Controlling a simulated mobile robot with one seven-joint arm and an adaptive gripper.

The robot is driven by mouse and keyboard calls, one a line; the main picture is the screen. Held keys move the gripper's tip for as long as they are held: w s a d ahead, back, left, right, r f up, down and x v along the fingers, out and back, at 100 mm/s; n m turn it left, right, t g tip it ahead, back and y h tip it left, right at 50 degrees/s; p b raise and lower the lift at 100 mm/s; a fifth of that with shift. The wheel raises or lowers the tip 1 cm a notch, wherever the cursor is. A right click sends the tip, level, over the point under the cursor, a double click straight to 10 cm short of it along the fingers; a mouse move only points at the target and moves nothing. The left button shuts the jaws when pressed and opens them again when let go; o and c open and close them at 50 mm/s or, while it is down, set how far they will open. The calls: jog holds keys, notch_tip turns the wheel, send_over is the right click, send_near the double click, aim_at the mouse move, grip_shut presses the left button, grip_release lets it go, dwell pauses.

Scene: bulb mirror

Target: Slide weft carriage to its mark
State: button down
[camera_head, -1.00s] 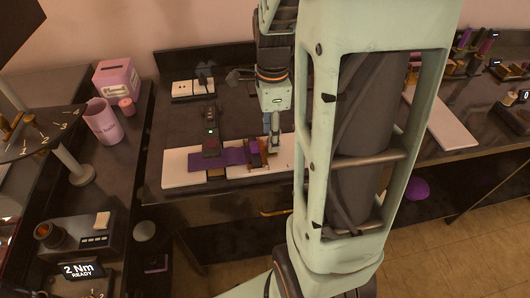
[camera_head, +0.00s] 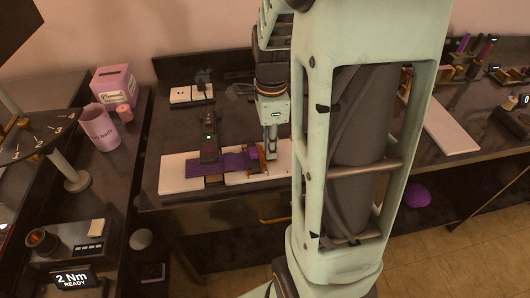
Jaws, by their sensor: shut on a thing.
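A long white bed (camera_head: 176,178) lies on the dark bench, with a purple strip (camera_head: 232,162) across its middle. A small brass-brown piece (camera_head: 257,157), which looks like the weft carriage, stands at the right end of the purple strip. My gripper (camera_head: 271,152) points down at the right side of this piece and is shut on it. The fingertips are small, and the exact grip is hard to make out. My arm hides the bed's right end, and I cannot make out the mark.
A white socket plate (camera_head: 187,95) sits behind the bed. A pink box (camera_head: 112,82) and pink cup (camera_head: 98,127) stand on the left bench. A pale board (camera_head: 450,131) lies right of my arm.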

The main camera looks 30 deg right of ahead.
aim_at(251, 150)
jog(key=shift+w+a+p, duration=0.15)
jog(key=shift+w+a, duration=0.1)
jog(key=shift+a, duration=0.55)
jog(key=shift+w+a+p, duration=0.1)
jog(key=shift+w+a, duration=0.1)
jog(key=shift+a, duration=0.6)
jog(key=shift+w+a+p, duration=0.15)
jog(key=shift+w+a, duration=0.1)
jog(key=shift+a, duration=0.55)
jog(key=c, duration=1.6)
grip_release()
notch_tip(251, 150, up, 7)
jog(key=p, duration=0.6)
jog(key=shift+r, duration=0.1)
